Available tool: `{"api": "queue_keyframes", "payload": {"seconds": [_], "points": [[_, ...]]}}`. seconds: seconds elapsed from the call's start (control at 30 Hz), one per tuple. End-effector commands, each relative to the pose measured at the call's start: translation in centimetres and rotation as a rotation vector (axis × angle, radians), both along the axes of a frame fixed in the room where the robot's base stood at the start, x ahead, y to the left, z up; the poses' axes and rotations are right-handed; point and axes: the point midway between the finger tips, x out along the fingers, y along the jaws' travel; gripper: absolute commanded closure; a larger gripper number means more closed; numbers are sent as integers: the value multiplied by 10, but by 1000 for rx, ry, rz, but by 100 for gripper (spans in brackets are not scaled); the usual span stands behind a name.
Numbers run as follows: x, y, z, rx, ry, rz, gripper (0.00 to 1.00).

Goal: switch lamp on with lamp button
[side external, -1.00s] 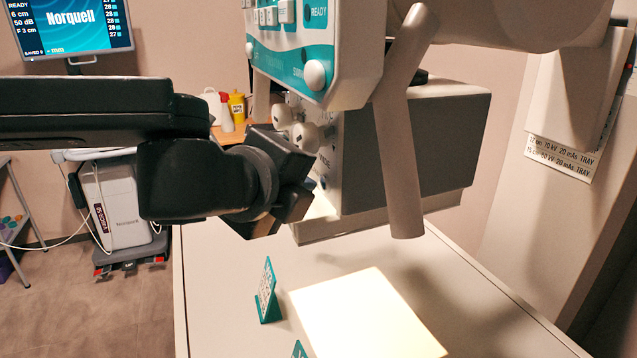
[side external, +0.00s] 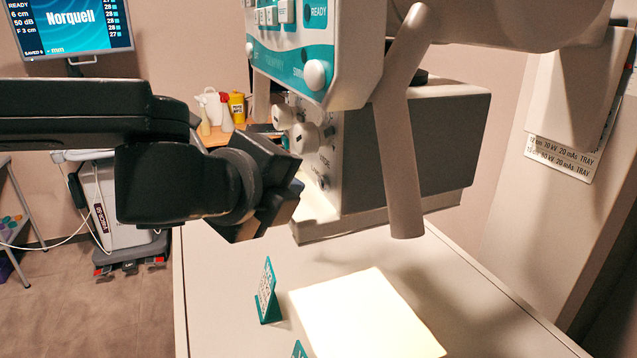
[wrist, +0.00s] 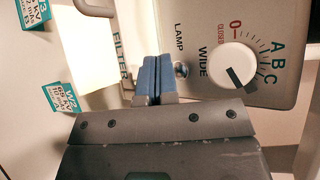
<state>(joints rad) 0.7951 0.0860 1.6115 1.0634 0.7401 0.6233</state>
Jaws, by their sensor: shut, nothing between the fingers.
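In the side view my gripper (side external: 284,195) is left of the panel face, with a small gap visible. The button cannot be made out there. A bright pale rectangle (side external: 367,314) lies on the table top.
A large white dial (wrist: 233,65) sits right of the button; the FILTER label is to the left. In the side view two knobs (side external: 305,138) project from the panel above my gripper. A grey post (side external: 402,165) hangs in front of the housing. Small teal cards (side external: 267,290) stand on the table.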

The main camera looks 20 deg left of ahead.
Motion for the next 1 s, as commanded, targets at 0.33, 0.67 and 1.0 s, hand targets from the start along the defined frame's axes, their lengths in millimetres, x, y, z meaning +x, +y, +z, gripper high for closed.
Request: {"api": "queue_keyframes", "payload": {"seconds": [0.33, 0.67, 1.0], "points": [[-10, 10, 1, 0, 0, 0, 100], [-31, 31, 1, 1, -1, -1, 100], [-35, 35, 0, 1, 0, 0, 100]]}}
